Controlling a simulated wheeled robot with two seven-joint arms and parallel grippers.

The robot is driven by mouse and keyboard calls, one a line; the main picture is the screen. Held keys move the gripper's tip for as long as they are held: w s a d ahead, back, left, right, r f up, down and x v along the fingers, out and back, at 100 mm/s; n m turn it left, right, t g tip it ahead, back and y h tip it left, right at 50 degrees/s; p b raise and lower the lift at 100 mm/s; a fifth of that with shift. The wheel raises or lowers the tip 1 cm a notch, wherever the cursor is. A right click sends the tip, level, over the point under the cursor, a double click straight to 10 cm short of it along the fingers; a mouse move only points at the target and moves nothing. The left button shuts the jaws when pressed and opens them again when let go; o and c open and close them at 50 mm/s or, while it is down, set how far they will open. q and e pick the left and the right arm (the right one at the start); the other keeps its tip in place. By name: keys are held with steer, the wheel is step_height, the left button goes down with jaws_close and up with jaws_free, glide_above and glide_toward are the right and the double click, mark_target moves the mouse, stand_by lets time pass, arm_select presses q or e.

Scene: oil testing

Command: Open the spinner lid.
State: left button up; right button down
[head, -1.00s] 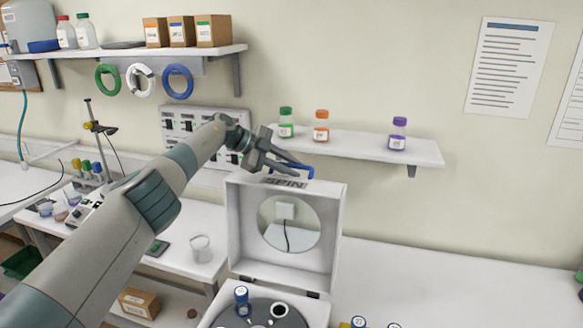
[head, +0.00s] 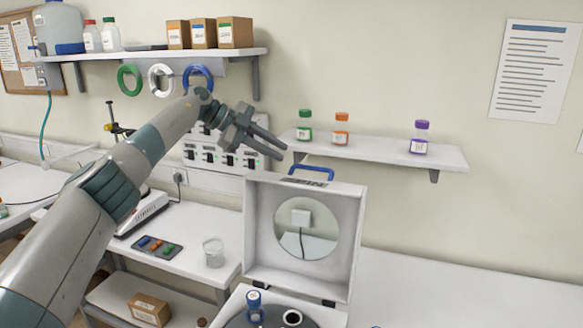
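The spinner's white lid (head: 346,235) stands upright, hinged open above the spinner base (head: 333,317), with a round window through it. A blue handle (head: 312,169) sits on the lid's top edge, beside the partly tilted SPIN label. My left gripper (head: 276,146) is above and left of the handle, apart from it, with its two fingers spread and nothing between them. Inside the base, a blue-capped vial (head: 254,305) and a dark round opening (head: 292,318) show; the base's lower part is cut off. My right gripper is not in view.
A wall shelf (head: 446,158) behind the lid carries green, orange and purple-capped bottles. A power panel (head: 205,157) is on the wall behind my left gripper. A glass beaker (head: 213,252) stands on the left bench. The bench right of the spinner (head: 450,290) is clear.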

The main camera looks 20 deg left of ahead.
arm_select(q)
steer(key=b+v, duration=0.1)
steer(key=v, duration=0.4)
steer(key=shift+a+r, duration=0.1)
steer(key=shift+a, duration=0.05)
stand_by(0.4)
